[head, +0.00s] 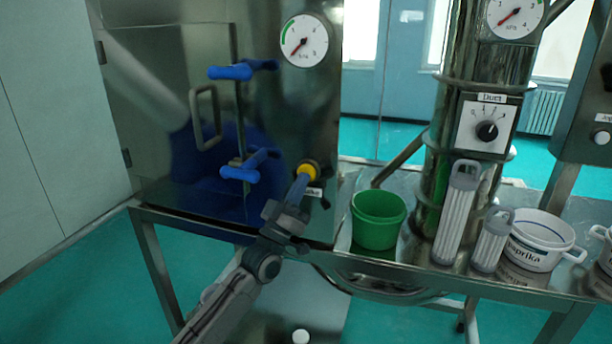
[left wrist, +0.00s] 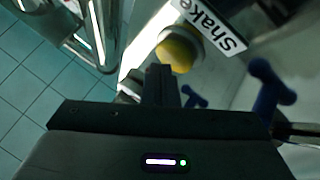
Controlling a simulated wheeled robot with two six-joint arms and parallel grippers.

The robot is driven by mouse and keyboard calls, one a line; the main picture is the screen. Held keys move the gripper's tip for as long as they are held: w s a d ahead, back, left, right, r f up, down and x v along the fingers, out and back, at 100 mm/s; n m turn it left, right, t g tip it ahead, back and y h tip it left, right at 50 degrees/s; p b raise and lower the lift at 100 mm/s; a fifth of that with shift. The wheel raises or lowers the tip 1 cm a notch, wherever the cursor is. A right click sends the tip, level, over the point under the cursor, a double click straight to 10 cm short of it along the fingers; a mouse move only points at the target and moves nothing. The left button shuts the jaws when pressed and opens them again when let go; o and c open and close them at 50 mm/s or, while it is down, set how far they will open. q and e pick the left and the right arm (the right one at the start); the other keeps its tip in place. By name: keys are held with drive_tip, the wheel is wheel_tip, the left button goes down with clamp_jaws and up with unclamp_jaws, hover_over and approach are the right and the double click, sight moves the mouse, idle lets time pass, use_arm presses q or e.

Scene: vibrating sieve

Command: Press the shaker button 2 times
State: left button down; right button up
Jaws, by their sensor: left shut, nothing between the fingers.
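The shaker button is a round yellow button (head: 308,170) on the front of the steel cabinet (head: 285,110), at its lower right. My left gripper (head: 300,185) is shut and empty, with its fingertips right at the button's lower left side. In the left wrist view the yellow button (left wrist: 178,52) sits just beyond the closed fingertips (left wrist: 160,72), beside a white label reading "Shake" (left wrist: 215,25). The fingertips overlap the button's edge there. I cannot tell whether they touch it or whether it is pressed in. My right gripper is not in view.
Blue latch handles (head: 232,72) and a metal door handle (head: 207,118) stick out left of the button. A gauge (head: 304,40) is above. A green bucket (head: 378,220), filter cartridges (head: 457,215) and a white paprika pot (head: 538,243) stand on the steel table to the right.

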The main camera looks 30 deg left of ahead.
use_arm(q)
drive_tip(key=shift+w+a+b, duration=0.2)
drive_tip(key=shift+w+b, duration=0.6)
drive_tip(key=shift+b, duration=0.05)
idle(0.8)
drive_tip(key=shift+s+r, duration=0.1)
drive_tip(key=shift+s+d+p, duration=0.2)
drive_tip(key=shift+s+p, duration=0.35)
drive_tip(key=shift+p, duration=0.3)
drive_tip(key=shift+s+d+y+p, duration=0.1)
drive_tip(key=shift+s+y+p, duration=0.25)
drive_tip(key=shift+s, duration=0.2)
drive_tip(key=s+p, duration=0.2)
drive_tip(key=s+d+p, duration=0.1)
drive_tip(key=s+p, duration=0.1)
drive_tip(key=shift+s+d, duration=0.1)
drive_tip(key=shift+s, duration=0.3)
